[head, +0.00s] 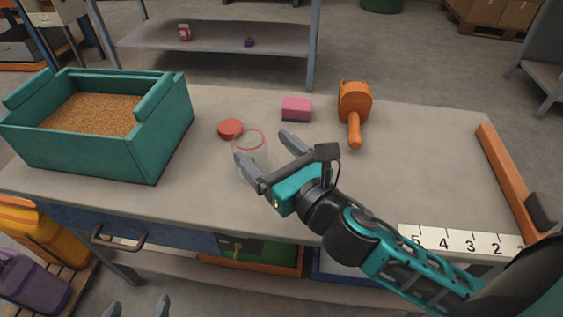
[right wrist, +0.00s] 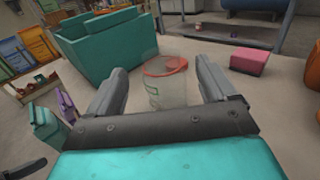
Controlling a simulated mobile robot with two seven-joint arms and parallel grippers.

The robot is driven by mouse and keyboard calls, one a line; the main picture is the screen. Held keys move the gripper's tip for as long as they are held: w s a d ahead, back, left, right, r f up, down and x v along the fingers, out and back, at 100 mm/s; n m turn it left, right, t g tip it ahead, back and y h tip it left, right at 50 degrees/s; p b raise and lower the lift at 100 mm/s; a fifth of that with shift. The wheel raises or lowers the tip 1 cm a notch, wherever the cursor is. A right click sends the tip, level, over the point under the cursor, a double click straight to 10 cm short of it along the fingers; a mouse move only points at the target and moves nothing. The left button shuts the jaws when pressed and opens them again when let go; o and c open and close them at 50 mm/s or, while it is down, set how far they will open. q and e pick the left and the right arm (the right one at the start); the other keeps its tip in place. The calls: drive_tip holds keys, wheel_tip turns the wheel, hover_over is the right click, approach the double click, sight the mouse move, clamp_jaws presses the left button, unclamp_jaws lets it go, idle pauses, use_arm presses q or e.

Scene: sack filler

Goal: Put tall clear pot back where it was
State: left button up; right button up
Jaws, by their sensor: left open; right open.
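The tall clear pot (head: 251,146) stands upright on the bench, a see-through cup with a reddish rim. It also shows in the right wrist view (right wrist: 166,88), between and just beyond my right fingers. My right gripper (head: 264,147) is open around or just short of the pot, and I cannot tell whether a finger touches it. A red round lid (head: 230,128) lies on the bench just behind and left of the pot. My left gripper (head: 138,309) is open and empty at the bottom edge of the head view, below the bench front.
A teal bin (head: 88,152) of brown grain stands at the left of the bench. A pink block (head: 297,108) and an orange scoop (head: 354,105) lie behind my right gripper. An orange bar (head: 508,177) and number strip (head: 460,241) lie at the right. The bench middle right is clear.

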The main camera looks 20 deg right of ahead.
drive_tip(key=shift+s+d, duration=0.2)
drive_tip(key=shift+s, duration=0.8)
drive_tip(key=shift+s+d, duration=0.2)
drive_tip(key=shift+s, duration=0.75)
